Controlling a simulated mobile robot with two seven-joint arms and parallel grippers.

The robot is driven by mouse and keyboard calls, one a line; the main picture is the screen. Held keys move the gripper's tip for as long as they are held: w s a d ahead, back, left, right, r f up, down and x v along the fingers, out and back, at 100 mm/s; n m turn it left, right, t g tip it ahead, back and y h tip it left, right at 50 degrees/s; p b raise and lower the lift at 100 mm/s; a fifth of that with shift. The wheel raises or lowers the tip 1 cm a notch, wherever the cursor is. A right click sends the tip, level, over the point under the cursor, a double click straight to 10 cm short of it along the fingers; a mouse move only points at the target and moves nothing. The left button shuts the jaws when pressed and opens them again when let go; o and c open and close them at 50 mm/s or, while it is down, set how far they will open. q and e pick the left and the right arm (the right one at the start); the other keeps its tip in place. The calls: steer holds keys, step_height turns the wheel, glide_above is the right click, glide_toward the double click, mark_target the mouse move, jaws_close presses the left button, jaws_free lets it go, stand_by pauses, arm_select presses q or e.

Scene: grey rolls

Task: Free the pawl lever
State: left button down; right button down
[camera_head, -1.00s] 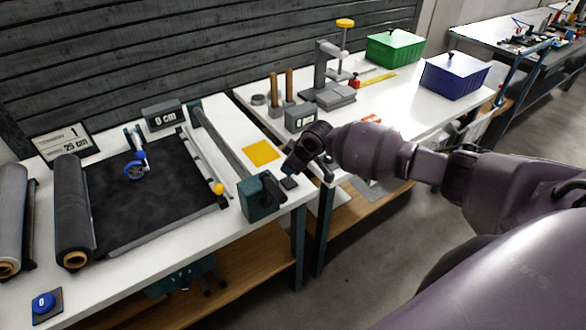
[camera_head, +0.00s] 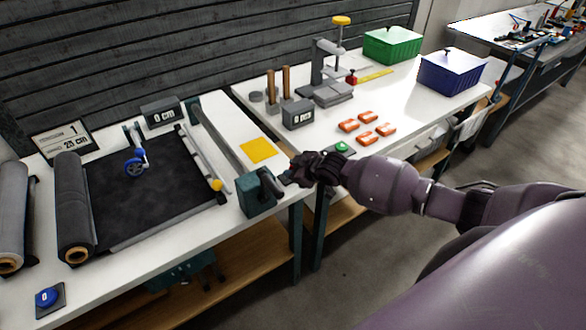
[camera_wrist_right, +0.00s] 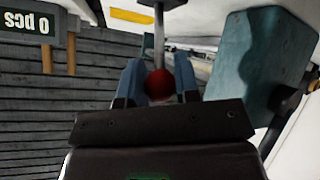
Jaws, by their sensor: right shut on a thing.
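The pawl lever shows in the right wrist view as a thin metal rod ending in a red ball knob (camera_wrist_right: 159,84). My right gripper (camera_wrist_right: 158,88) has its two blue-grey fingers on either side of this knob and is shut on it. In the head view my right gripper (camera_head: 287,179) is beside the teal end block (camera_head: 258,197) at the table's right end, and the hand hides the knob. The teal block also stands right of the fingers in the wrist view (camera_wrist_right: 262,62). My left gripper is not in view.
A long bar (camera_head: 220,140) runs back from the teal block beside the black sheet (camera_head: 160,190). A yellow square (camera_head: 258,150) lies close by. Several orange pieces (camera_head: 367,115) and a green button (camera_head: 342,147) are on the right table, near my arm.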

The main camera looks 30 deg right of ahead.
steer(key=c, duration=0.8)
jaws_free()
steer(key=shift+c, duration=0.2)
steer(key=shift+s, duration=0.15)
steer(key=p+v, duration=0.1)
steer(key=v, duration=0.9)
steer(key=shift+s+r, duration=0.2)
steer(key=shift+s, duration=0.05)
